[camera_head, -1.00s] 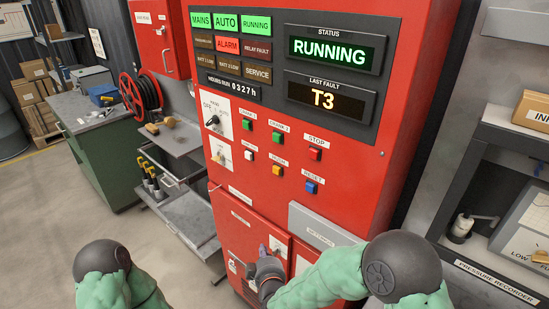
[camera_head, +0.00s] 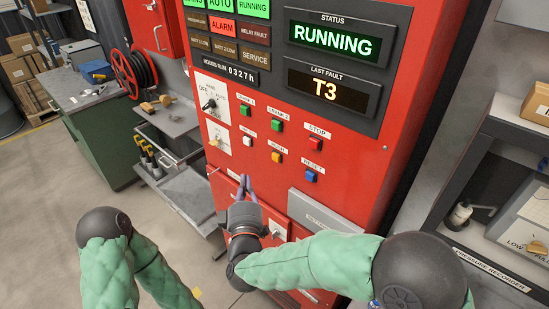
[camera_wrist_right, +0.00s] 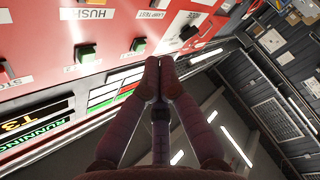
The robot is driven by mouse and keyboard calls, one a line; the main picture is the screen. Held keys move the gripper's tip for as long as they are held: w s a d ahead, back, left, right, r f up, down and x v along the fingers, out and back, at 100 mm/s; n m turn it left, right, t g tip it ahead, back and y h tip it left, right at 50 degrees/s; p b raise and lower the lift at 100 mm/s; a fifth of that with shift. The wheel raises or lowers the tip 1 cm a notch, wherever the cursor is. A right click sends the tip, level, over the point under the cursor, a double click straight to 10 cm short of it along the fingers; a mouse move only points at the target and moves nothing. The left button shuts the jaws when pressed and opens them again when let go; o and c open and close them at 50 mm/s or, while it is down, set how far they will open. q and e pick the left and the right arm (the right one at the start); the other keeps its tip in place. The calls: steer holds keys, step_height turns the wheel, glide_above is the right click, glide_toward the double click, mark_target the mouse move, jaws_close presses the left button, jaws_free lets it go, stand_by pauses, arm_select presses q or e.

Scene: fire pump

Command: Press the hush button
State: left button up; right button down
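The hush button is the amber button (camera_head: 276,157) in the lower row on the red panel (camera_head: 345,165), between a white button (camera_head: 247,141) and the blue reset button (camera_head: 311,175). My right gripper (camera_head: 247,181) is below and left of it, pointing up, apart from it. In the right wrist view, the fingers of this gripper (camera_wrist_right: 160,62) meet at the tips, with nothing between them. That view shows the HUSH label (camera_wrist_right: 92,14) upside down; the amber button itself is out of frame. My left gripper is out of view.
Two green buttons (camera_head: 277,125) and the red stop button (camera_head: 315,144) sit above. A rotary switch (camera_head: 208,104) is at left. A grey box (camera_head: 320,208) juts out below the buttons. A steel shelf (camera_head: 172,130) and hose reel (camera_head: 134,72) stand left.

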mark_target(276, 157)
steer(key=w+d+b, duration=0.1)
steer(key=w+d, duration=0.5)
steer(key=shift+b, duration=0.4)
steer(key=shift+w+d, duration=0.1)
steer(key=shift+w, duration=0.05)
stand_by(1.3)
steer(key=shift+w+d, duration=0.2)
steer(key=shift+d, duration=0.05)
steer(key=shift+w+d, duration=0.35)
stand_by(1.2)
steer(key=shift+s+a, duration=0.6)
steer(key=shift+s, duration=0.05)
